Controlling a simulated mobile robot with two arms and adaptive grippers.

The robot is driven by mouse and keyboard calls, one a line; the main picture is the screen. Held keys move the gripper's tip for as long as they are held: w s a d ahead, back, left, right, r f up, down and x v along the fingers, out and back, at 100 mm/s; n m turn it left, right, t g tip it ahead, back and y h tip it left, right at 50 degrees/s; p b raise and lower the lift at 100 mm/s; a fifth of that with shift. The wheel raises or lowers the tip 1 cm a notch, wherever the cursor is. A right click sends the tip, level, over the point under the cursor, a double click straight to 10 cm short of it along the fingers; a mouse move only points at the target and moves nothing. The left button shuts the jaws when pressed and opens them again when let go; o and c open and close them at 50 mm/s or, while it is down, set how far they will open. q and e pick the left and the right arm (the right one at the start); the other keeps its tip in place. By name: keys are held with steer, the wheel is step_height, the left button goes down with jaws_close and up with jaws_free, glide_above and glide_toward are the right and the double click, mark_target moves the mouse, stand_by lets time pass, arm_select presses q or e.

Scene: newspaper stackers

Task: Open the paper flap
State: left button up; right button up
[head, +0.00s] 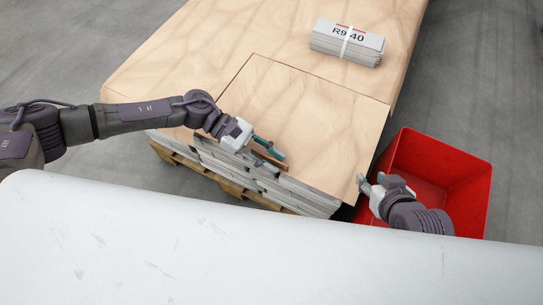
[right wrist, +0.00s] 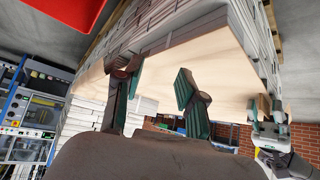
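The paper flap (head: 310,120) is a light tan, wood-patterned sheet lying flat on the stack, bounded by a dark line at its back. My left gripper (head: 270,156) is at the flap's near edge, its teal fingers apart. A brown strip shows between them; contact with the flap is unclear. My right gripper (head: 364,184) is by the flap's near right corner. In the right wrist view its fingers (right wrist: 157,88) are apart, with the tan sheet (right wrist: 215,67) behind them and nothing clearly held. My left gripper also shows there at the right edge (right wrist: 268,108).
Grey newspaper stacks (head: 300,195) lie under the sheet on a wooden pallet (head: 175,155). A strapped bundle marked R9 40 (head: 347,43) rests on top at the back. A red bin (head: 458,175) stands right of the stack, beside my right arm. Grey floor is clear at left.

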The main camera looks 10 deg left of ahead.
arm_select(q)
jaws_close()
arm_select(e)
steer(key=shift+w+r, duration=0.1)
stand_by(0.3)
arm_select(q)
steer(key=shift+r, duration=0.15)
